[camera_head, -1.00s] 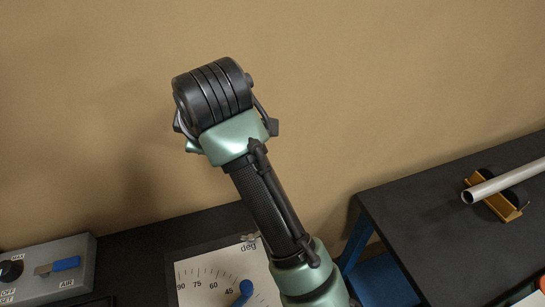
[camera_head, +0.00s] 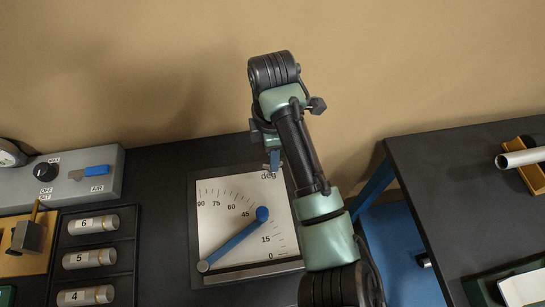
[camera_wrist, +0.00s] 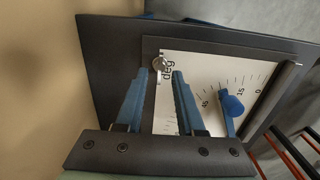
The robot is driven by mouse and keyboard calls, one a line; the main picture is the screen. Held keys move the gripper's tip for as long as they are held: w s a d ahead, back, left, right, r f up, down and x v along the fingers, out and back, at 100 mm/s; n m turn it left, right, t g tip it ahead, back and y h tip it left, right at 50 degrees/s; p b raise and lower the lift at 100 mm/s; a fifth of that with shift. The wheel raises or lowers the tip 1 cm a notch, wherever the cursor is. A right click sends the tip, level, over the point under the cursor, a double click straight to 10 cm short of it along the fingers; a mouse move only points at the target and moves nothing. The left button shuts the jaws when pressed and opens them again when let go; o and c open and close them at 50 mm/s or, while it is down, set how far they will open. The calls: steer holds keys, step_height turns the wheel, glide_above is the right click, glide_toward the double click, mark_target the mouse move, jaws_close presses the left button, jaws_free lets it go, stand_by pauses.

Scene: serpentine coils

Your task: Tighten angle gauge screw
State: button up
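The angle gauge (camera_head: 243,225) is a white dial plate on a dark panel, marked in degrees from 0 to 90. Its blue pointer (camera_head: 235,238) slants down to the left from a round blue knob; the knob also shows in the wrist view (camera_wrist: 233,106). A small silvery screw (camera_wrist: 160,64) sits at the plate's edge beside the "deg" label. In the wrist view my gripper (camera_wrist: 159,73) is open, with its two blue fingers on either side of the screw and gaps showing. In the head view my gripper (camera_head: 274,160) is over the plate's top edge, and I cannot make out the screw there.
A grey control box (camera_head: 65,178) with a black knob and blue lever stands at the left. Below it is a dark rack (camera_head: 112,238) with numbered cylinders 4, 5 and 6. A second dark table (camera_head: 455,190) at the right bears a metal tube (camera_head: 520,158) on a yellow holder.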

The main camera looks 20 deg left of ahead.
steer(key=shift+f, duration=1.05)
jaws_close()
